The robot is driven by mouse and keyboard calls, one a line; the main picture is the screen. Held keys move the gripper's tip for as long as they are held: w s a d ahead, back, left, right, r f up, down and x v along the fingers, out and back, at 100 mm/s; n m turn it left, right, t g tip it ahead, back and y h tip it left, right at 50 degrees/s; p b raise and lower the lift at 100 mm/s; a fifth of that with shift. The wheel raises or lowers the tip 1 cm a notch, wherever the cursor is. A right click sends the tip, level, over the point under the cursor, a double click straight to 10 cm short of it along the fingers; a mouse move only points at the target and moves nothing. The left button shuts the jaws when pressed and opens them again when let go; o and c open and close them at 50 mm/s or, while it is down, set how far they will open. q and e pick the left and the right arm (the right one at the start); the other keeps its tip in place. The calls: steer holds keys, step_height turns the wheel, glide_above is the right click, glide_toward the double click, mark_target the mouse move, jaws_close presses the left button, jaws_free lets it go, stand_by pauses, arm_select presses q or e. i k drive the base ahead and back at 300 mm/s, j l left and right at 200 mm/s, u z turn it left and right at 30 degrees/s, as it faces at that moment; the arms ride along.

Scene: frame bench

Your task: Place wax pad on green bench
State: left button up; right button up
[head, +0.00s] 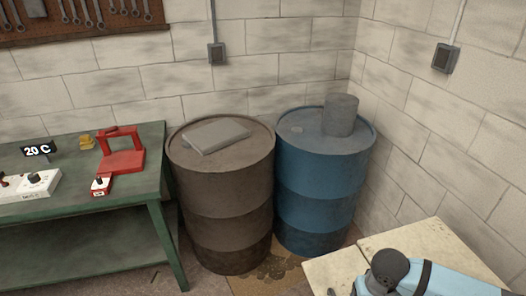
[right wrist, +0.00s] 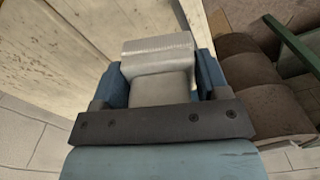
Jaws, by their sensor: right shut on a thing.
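My right gripper (right wrist: 162,80) is shut on a pale grey block with a stepped top, which I take to be the wax pad (right wrist: 158,55). Its blue fingers press on both sides of it, and its lower part is hidden by the gripper. The green bench (head: 85,215) stands at the left in the head view, and a green edge shows at the upper right of the right wrist view (right wrist: 285,38). In the head view, part of my right arm shows at the lower right, but its gripper does not. My left gripper is not in view.
A red stand (head: 122,160), a white switch box (head: 30,187) and a small display (head: 38,150) occupy the bench top. A brown drum (head: 225,205) with a grey slab (head: 215,135) and a blue drum (head: 320,190) stand right of it. A pale wooden table (head: 400,243) is at lower right.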

mark_target(76, 186)
steer(key=i+j+u, duration=0.1)
steer(key=j+u, duration=0.15)
steer(key=i+j+u, duration=0.1)
steer(key=j+u, duration=0.15)
steer(key=i+j+u, duration=0.2)
steer(key=j, duration=0.15)
steer(key=i+j+u, duration=0.2)
steer(key=j, duration=0.25)
steer(key=i+j+u, duration=0.15)
steer(key=i+j, duration=1.2)
steer(key=j, duration=0.2)
steer(key=k+j+u, duration=0.05)
